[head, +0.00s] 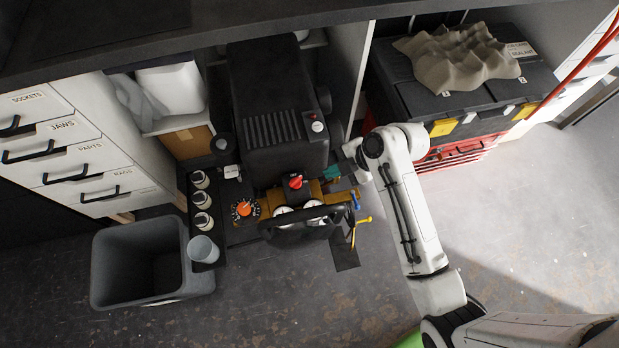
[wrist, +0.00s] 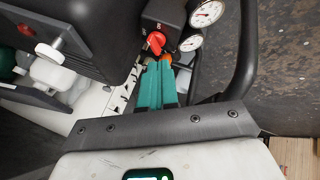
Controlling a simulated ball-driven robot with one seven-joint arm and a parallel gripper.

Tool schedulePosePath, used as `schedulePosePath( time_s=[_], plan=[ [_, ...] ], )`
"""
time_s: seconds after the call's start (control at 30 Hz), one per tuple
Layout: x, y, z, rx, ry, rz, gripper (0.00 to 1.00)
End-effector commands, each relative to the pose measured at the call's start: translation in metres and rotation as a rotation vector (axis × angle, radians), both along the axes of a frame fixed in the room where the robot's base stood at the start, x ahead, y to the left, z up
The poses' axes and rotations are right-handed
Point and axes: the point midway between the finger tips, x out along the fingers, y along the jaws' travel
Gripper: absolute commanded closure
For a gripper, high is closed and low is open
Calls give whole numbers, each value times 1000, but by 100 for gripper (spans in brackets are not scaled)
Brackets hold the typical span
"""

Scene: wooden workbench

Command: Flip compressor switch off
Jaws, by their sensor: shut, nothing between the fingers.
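The black compressor (head: 275,128) stands under the workbench. Its red switch knob (head: 296,182) sits on a dark box above the gauges. In the wrist view the red switch (wrist: 155,41) is just ahead of the teal fingertips, on the face of the dark box. My gripper (head: 332,172) is right of the switch in the head view. In the wrist view my gripper (wrist: 158,66) has its fingers together with nothing between them. The tips look very close to the switch; I cannot tell whether they touch it. The marks around the switch are too small to read.
Two white gauges, one at the upper right of the wrist view (wrist: 206,13), sit beside the switch. A black bar (wrist: 240,60) curves along the right. An orange dial (head: 243,208), several white-topped bottles and a grey bin (head: 197,280) lie left. Open floor is at the right.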

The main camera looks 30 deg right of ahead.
Motion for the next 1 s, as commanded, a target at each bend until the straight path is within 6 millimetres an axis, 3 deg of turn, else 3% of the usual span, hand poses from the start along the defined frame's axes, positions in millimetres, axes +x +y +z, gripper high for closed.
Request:
schedulePosePath(
  time_s=[0.43,1.0],
  plan=[
    [3,3,-7,-1,0,1,100],
    [37,42,-74,-1,0,1,100]
  ],
)
